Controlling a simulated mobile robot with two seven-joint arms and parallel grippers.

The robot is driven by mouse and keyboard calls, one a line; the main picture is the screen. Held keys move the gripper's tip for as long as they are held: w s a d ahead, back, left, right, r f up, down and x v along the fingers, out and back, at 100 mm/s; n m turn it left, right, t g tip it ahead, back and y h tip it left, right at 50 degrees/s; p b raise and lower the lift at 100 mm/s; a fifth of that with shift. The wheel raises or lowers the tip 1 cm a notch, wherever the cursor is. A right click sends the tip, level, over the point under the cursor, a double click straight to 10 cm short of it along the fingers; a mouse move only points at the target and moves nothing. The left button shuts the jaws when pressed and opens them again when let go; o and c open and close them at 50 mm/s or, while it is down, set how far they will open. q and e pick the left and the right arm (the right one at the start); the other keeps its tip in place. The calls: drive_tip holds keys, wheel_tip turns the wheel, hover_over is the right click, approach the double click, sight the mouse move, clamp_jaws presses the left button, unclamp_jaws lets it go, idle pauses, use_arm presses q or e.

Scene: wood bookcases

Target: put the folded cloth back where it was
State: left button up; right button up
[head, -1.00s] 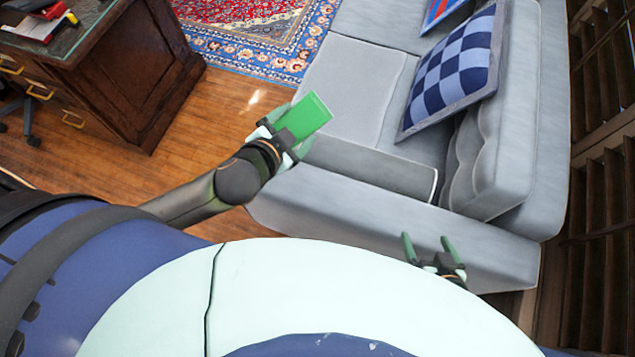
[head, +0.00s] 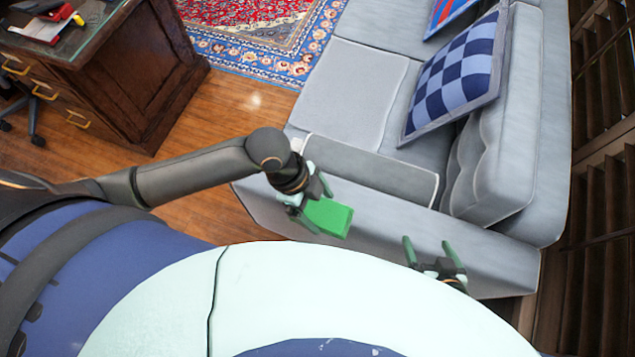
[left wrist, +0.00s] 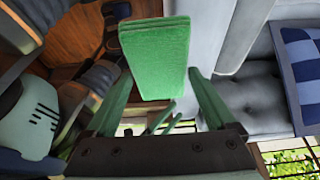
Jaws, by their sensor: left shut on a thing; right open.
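The folded cloth (head: 328,219) is a bright green block-like bundle. My left gripper (head: 308,200) is shut on it and holds it in the air in front of the near arm of the grey sofa (head: 365,170). In the left wrist view the cloth (left wrist: 158,58) sticks out beyond the two fingers of the left gripper (left wrist: 165,90), its layered edge showing at the top. My right gripper (head: 430,252) is open and empty, to the right of the cloth and in front of the sofa's side.
A checkered blue pillow (head: 455,75) leans on the sofa back. A dark wood desk (head: 130,80) with items on top stands at the upper left. A patterned rug (head: 265,30) lies beyond. Wooden floor (head: 225,115) is clear between desk and sofa. Dark shelving (head: 605,200) stands at the right.

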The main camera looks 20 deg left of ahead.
use_arm(q)
drive_tip(key=w+a+f, duration=0.1)
drive_tip(key=w+f, duration=0.1)
drive_tip(key=w, duration=0.1)
drive_tip(key=w+a+f+b, duration=0.1)
drive_tip(key=w+f, duration=0.2)
drive_tip(key=w+a+f, duration=0.1)
drive_tip(key=w+f, duration=0.2)
drive_tip(key=shift+a, duration=0.3)
drive_tip(key=shift+w+f+b, duration=0.2)
drive_tip(key=shift+f+b, duration=0.2)
drive_tip(key=shift+f, duration=1.25)
drive_tip(key=o, duration=0.9)
